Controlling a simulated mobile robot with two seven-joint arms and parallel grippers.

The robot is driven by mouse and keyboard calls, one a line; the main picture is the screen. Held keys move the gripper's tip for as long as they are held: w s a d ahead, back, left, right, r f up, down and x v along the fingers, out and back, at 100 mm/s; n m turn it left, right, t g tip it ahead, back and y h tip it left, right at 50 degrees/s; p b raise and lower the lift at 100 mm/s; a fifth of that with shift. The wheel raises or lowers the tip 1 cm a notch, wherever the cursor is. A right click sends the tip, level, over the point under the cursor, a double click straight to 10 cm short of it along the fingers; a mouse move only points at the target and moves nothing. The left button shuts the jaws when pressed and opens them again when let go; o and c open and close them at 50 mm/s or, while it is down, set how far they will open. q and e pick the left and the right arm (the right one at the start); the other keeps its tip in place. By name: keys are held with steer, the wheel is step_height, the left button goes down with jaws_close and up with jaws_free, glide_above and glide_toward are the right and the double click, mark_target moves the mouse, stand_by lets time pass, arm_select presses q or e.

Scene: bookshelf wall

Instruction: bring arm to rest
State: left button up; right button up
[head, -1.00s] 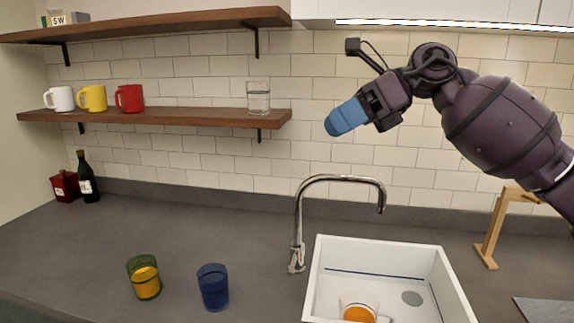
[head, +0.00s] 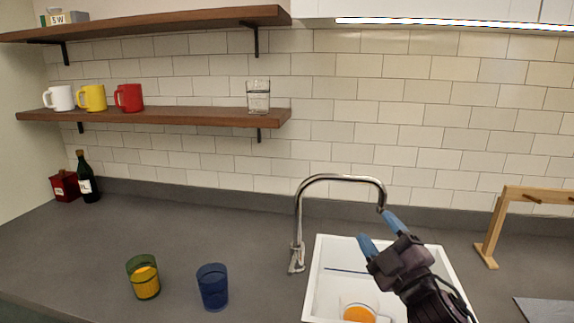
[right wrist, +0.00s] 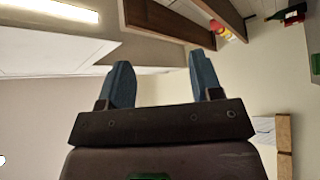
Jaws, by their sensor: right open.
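My right gripper (head: 379,230) is in the head view over the white sink, its blue fingers pointing up and to the left. The fingers are apart with nothing between them. They appear close to the faucet spout's tip; I cannot tell whether they touch it. In the right wrist view the gripper (right wrist: 160,85) also shows its two blue fingers spread and empty, with shelves and ceiling behind. My left gripper is not in view.
A green glass (head: 143,277) and a blue glass (head: 212,287) stand on the counter to the left. A wooden stand (head: 492,232) is at right.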

steer(key=s+d+f+m+g+h, duration=0.2)
steer(key=s+d+f+m+h, duration=0.1)
steer(key=f, duration=0.3)
steer(key=s+d+f+m+g+h, duration=0.3)
steer(key=s+f+m, duration=0.1)
steer(key=s+f, duration=0.1)
steer(key=s+d+f+m+g+h, duration=0.2)
steer(key=s+d+f+m+h, duration=0.1)
steer(key=f, duration=0.4)
steer(key=shift+s+f+m+g, duration=0.15)
steer(key=shift+s+m+g, duration=0.25)
steer(key=shift+m, duration=0.2)
steer(key=s+d+f+m+g, duration=0.15)
steer(key=s+f+g, duration=0.35)
steer(key=s, duration=0.5)
steer(key=s+f+m+g, duration=0.3)
steer(key=s+f+g, duration=0.15)
steer(key=s, duration=0.65)
steer(key=w+f+t+b, duration=0.3)
steer(key=f, duration=0.5)
steer(key=w+f+t+y+b, duration=0.1)
steer(key=w+f+t+b, duration=0.3)
steer(key=f, duration=0.5)
steer(key=shift+w+a+f+n, duration=0.2)
steer(key=shift+w+n, duration=0.1)
steer(key=shift+n, duration=0.15)
